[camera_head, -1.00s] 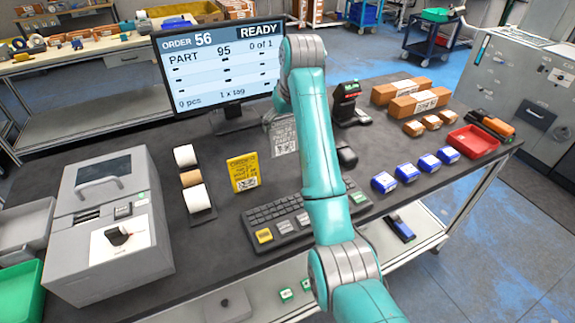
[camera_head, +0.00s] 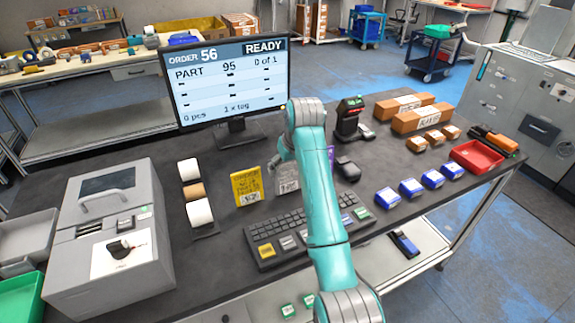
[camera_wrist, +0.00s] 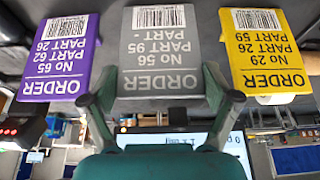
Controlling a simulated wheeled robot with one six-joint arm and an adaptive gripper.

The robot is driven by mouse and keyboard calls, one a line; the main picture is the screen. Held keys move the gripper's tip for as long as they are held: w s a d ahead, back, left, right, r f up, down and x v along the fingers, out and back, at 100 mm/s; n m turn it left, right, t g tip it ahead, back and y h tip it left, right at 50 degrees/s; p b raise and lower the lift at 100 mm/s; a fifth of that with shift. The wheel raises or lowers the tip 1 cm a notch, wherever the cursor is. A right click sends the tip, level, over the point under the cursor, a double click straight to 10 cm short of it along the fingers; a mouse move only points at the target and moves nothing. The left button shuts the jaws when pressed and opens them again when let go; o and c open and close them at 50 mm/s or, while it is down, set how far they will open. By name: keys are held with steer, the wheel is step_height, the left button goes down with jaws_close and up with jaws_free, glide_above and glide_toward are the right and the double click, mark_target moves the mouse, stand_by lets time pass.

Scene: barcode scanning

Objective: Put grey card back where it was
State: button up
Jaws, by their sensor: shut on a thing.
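The grey card (camera_head: 288,183) reads "ORDER No 56 PART 95" and has a barcode. My gripper (camera_head: 281,162) is shut on it; in the wrist view the fingers (camera_wrist: 160,98) are at its two sides, and the card (camera_wrist: 161,50) shows upside down. It is upright, level with the yellow card (camera_head: 246,187) to its left in the head view. The wrist view shows the grey card between the yellow card (camera_wrist: 266,50) and a purple card (camera_wrist: 61,57), with gaps on both sides. I cannot tell whether its bottom touches the table.
The monitor (camera_head: 228,85) stands behind the cards, and the keyboard (camera_head: 285,238) lies in front. Label rolls (camera_head: 199,212) are at the left. A black scanner (camera_head: 350,118) on a stand, blue boxes (camera_head: 411,187) and a red tray (camera_head: 476,157) are to the right.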

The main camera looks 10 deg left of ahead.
steer(key=shift+f, duration=0.1)
steer(key=o, duration=0.8)
steer(key=v, duration=0.7)
steer(key=shift+r, duration=0.4)
